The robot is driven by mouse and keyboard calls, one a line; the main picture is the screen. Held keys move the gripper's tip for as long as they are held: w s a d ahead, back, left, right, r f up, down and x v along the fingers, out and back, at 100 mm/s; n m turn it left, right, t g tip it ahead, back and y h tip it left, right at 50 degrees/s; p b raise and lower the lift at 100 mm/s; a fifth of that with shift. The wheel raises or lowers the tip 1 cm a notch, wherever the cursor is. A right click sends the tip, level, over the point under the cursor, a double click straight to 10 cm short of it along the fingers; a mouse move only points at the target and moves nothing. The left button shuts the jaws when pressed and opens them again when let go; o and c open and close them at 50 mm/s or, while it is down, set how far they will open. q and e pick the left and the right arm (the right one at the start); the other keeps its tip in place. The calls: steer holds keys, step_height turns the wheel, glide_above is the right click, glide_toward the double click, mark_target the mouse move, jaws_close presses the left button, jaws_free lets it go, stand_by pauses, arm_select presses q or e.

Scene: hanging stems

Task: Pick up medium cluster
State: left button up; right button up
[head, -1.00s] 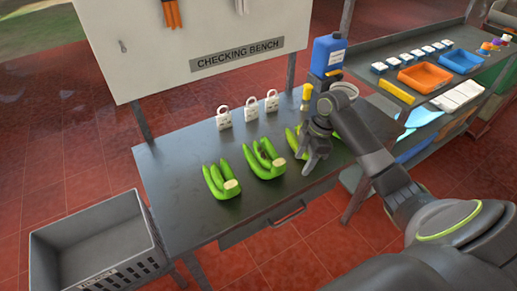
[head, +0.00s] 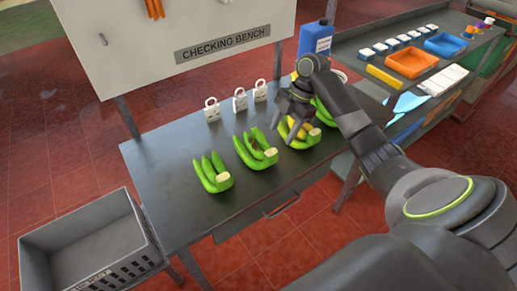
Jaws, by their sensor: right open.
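Several green banana clusters lie in a row on the dark bench top. The left cluster (head: 213,174) and the second cluster (head: 256,152) are clear of my arm. A third cluster (head: 306,140), with a yellow part among its green fruit, lies under my right gripper (head: 294,124). A fourth green cluster (head: 323,113) is partly hidden behind my right arm. I cannot tell which one is the medium cluster. My right gripper is open, its fingers pointing down at the third cluster; whether they touch it is unclear. My left gripper is out of view.
White tags with loops (head: 240,100) stand behind the clusters on the bench (head: 178,146). A blue jug (head: 315,38) stands at the back. A grey crate (head: 70,225) is at lower left. A side shelf holds orange (head: 412,63) and blue (head: 452,44) trays. The bench's front left is bare.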

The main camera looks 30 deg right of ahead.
mark_target(272, 151)
steer(key=p+x, duration=0.1)
steer(key=x, duration=0.2)
steer(key=shift+r, duration=0.1)
steer(key=p+x, duration=0.1)
steer(key=x, duration=0.2)
steer(key=shift+a+f+p, duration=0.1)
steer(key=shift+f+p, duration=0.2)
steer(key=shift+a+f, duration=0.15)
steer(key=shift+f, duration=0.3)
jaws_close()
steer(key=shift+w+r, duration=0.1)
